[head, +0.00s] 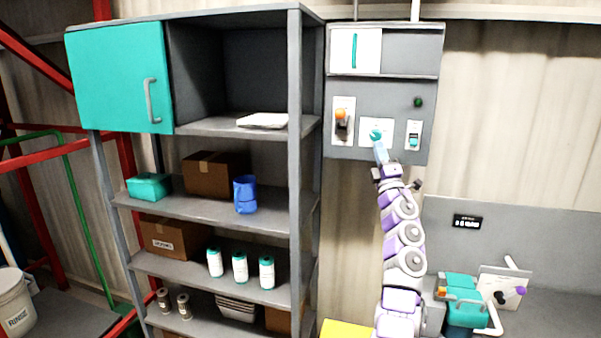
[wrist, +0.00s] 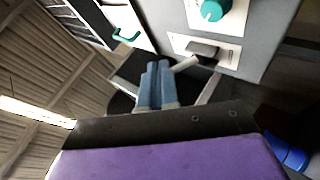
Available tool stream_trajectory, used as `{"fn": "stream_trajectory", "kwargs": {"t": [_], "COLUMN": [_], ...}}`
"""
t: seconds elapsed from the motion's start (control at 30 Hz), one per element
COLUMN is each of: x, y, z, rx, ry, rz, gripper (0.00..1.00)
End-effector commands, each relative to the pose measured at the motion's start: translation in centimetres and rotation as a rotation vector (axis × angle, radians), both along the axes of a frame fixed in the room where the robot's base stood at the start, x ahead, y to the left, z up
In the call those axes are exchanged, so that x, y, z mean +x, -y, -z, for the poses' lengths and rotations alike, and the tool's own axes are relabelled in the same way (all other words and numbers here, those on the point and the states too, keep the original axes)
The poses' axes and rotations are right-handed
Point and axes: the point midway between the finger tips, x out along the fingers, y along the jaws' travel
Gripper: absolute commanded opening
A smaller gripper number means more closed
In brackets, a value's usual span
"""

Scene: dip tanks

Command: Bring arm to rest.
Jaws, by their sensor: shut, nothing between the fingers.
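My arm, white and purple, reaches up in the head view in front of the grey control panel (head: 385,90). My gripper (head: 380,150) is just below the panel's teal knob (head: 376,134), and the two overlap in this view; I cannot tell whether they touch. In the wrist view my gripper (wrist: 158,66) shows two blue fingers together, shut and empty. There the teal knob (wrist: 211,10) is at the upper right, apart from the fingertips.
An orange-handled switch (head: 341,118) and a small teal switch (head: 414,141) flank the knob. A bench with teal equipment (head: 465,311) is at the lower right.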

Motion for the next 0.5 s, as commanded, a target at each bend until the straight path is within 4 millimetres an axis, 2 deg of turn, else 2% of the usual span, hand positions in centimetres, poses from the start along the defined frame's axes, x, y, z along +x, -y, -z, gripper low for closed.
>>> {"fn": "stream_trajectory", "kwargs": {"t": [0.03, 0.1, 0.2, 0.4, 0.5], "x": [0.3, 1.0, 1.8, 3.0, 3.2], "y": [2.0, 4.5, 7.4, 10.9, 11.3], "z": [-0.5, -0.6, -0.4, 1.5, 2.8], "rx": [0.083, 0.197, 0.355, 0.650, 0.782], "ry": [-0.012, -0.040, -0.085, -0.199, -0.266], "rz": [0.007, 0.020, 0.028, 0.031, 0.027], "gripper": [0.00, 0.00, 0.00, 0.00, 0.00]}}
